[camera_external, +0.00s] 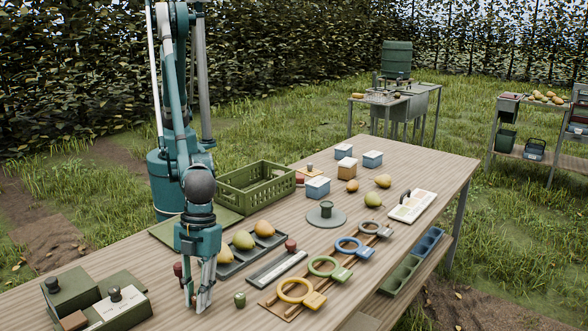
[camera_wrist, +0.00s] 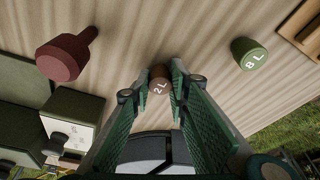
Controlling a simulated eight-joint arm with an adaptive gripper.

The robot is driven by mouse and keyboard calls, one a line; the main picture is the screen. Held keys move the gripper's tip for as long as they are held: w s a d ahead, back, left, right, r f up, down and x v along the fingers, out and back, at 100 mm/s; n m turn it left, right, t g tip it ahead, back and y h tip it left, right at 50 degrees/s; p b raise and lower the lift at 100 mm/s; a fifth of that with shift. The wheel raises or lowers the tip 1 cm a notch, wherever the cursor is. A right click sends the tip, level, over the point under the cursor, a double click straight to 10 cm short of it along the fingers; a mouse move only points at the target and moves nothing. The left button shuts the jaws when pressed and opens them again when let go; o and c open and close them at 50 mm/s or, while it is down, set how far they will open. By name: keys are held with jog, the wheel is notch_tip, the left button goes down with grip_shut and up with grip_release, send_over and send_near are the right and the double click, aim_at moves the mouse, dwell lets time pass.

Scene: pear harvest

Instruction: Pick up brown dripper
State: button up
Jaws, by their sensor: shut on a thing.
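The brown dripper (camera_wrist: 159,80) is a small round-topped piece marked "2 L". In the wrist view it sits between the tips of my gripper (camera_wrist: 160,92), which is shut on it. I cannot tell whether the dripper touches the table. A green dripper (camera_wrist: 250,54) marked "8 L" stands to the right; it also shows in the external view (camera_external: 239,299).
A dark green box with knobs (camera_external: 120,303) is left of my gripper. A tray with pears (camera_external: 228,270) and a green crate (camera_external: 257,187) lie behind. A wooden rack with coloured rings (camera_external: 297,290) is at the right. The wooden table (camera_external: 440,170) has bare strips between them.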

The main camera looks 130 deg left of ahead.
jog(key=shift+r, duration=0.1)
jog(key=shift+r+p, duration=0.65)
jog(key=shift+r, duration=4.3)
